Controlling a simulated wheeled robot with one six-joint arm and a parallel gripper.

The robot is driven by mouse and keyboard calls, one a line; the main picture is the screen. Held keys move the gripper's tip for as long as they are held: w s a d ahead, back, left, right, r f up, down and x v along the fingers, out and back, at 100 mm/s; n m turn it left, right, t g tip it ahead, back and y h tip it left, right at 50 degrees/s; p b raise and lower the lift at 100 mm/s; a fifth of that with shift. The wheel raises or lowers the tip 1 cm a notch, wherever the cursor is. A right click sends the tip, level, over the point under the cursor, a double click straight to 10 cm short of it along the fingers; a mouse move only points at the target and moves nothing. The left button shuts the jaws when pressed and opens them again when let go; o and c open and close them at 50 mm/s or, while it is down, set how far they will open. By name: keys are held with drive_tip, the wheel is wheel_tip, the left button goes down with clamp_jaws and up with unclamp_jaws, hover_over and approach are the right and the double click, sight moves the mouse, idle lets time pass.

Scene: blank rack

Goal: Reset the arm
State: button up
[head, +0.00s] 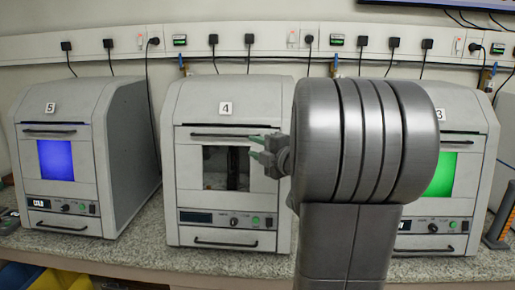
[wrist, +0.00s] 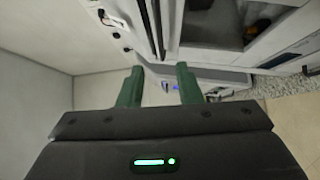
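My gripper (head: 261,148) shows in the head view in front of the cabinet marked 4 (head: 270,99), near its window and upper handle. Its two green fingertips point left. In the wrist view my gripper (wrist: 158,86) has its two green fingers spread apart, with nothing between them. My grey arm covers much of the right middle of the head view and hides part of the cabinet marked 3 (head: 483,125).
A cabinet marked 5 (head: 125,150) with a blue window stands at the left. Cabinet 4 has a dark window, cabinet 3 a green one. All stand on a speckled counter (head: 150,245). A wall rail (head: 270,42) with plugs and cables runs behind. Yellow and blue bins (head: 45,278) sit below.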

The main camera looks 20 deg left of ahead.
sight(228, 136)
drive_tip(key=shift+a, duration=0.1)
drive_tip(key=p+x, duration=0.2)
drive_tip(key=x, duration=1.1)
drive_tip(key=shift+w+a+f+p, duration=0.1)
drive_tip(key=shift+a+p, duration=0.2)
drive_tip(key=shift+p, duration=0.1)
drive_tip(key=shift+s+d+b, duration=0.1)
drive_tip(key=shift+s+b, duration=0.25)
drive_tip(key=shift+w, duration=0.1)
